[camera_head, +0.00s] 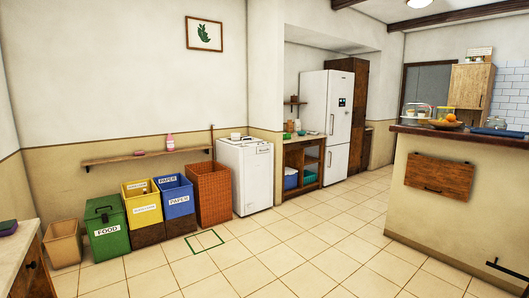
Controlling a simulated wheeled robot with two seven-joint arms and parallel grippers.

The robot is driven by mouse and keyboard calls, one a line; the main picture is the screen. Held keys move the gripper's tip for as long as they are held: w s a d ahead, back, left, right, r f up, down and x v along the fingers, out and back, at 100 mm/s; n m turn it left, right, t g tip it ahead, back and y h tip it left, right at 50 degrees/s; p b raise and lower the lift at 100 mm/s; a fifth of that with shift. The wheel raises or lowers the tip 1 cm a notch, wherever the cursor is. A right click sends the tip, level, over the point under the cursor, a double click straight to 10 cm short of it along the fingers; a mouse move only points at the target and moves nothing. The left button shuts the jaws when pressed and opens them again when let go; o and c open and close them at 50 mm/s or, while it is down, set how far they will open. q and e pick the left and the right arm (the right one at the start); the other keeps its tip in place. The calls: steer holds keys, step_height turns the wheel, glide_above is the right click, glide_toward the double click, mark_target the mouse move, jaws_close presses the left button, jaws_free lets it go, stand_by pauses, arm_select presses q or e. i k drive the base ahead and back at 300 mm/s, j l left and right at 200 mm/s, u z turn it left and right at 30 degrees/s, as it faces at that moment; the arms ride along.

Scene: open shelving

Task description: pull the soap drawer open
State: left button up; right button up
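A white washing machine (243,178) stands against the far wall, between a woven hamper and an open wooden shelf unit. A small dark-marked panel (264,149) shows near the top of its right-hand face. The soap drawer cannot be made out at this distance, so I cannot tell whether it is shut or open. Neither of my grippers is in view.
A woven hamper (210,192) and several bins, including a green food bin (107,230), line the wall left of the machine. A counter edge (24,250) juts in at left; an island (425,210) stands at right. Open tiled floor (270,255) lies between.

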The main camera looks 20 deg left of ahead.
mark_target(261, 148)
steer(key=i+j+u, duration=0.3)
steer(key=i, duration=0.5)
steer(key=i+l+u, duration=0.1)
steer(key=i+u, duration=0.15)
steer(key=i, duration=0.55)
